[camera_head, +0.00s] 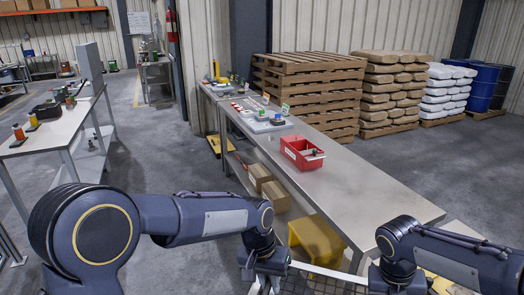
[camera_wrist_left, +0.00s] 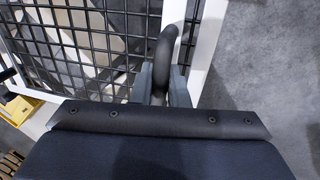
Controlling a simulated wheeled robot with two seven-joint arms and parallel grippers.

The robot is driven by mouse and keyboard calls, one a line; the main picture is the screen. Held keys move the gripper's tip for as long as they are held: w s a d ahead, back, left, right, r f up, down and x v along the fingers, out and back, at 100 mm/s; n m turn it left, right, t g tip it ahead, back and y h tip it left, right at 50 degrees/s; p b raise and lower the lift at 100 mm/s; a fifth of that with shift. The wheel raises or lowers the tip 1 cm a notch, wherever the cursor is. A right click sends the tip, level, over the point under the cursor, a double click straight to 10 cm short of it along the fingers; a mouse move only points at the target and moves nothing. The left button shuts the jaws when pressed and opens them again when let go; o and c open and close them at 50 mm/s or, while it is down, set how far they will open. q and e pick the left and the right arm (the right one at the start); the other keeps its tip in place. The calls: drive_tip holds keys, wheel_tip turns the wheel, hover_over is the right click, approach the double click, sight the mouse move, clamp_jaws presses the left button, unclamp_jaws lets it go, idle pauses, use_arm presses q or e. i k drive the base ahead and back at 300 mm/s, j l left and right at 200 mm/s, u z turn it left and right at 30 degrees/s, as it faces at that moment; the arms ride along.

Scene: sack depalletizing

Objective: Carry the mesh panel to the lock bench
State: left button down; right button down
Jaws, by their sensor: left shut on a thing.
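The mesh panel (camera_head: 322,284) shows at the bottom edge of the head view, mostly cut off. In the left wrist view it is a black wire grid (camera_wrist_left: 100,45) in a white frame with a dark curved handle (camera_wrist_left: 164,50). My left gripper (camera_wrist_left: 162,88) is shut on that handle; in the head view it is at the bottom centre (camera_head: 267,276). My right gripper (camera_head: 395,285) is at the bottom right beside the panel, its fingers hidden or cut off. A long grey bench (camera_head: 355,185) stands ahead; I cannot tell whether it is the lock bench.
A red bin (camera_head: 302,153) and small items stand on the long bench. Cartons (camera_head: 275,195) and a yellow container (camera_head: 317,238) are low by it. Another table (camera_head: 55,132) stands left. Pallets (camera_head: 310,90) and sacks (camera_head: 393,88) stand behind. Floor between the benches is clear.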

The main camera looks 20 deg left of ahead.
sight(356, 201)
drive_tip(key=i+u, duration=0.1)
drive_tip(key=u, duration=0.3)
drive_tip(key=j+u, duration=0.1)
drive_tip(key=u, duration=0.3)
drive_tip(key=i+u, duration=0.15)
drive_tip(key=u, duration=0.3)
drive_tip(key=i+l, duration=0.15)
drive_tip(key=i, duration=0.5)
drive_tip(key=i+l, duration=0.1)
drive_tip(key=i, duration=0.55)
drive_tip(key=i+z, duration=0.25)
drive_tip(key=z, duration=0.15)
drive_tip(key=i+z, duration=0.45)
drive_tip(key=z, duration=0.75)
drive_tip(key=i+z, duration=0.15)
drive_tip(key=z, duration=0.75)
drive_tip(key=i+z, duration=0.35)
drive_tip(key=i, duration=0.2)
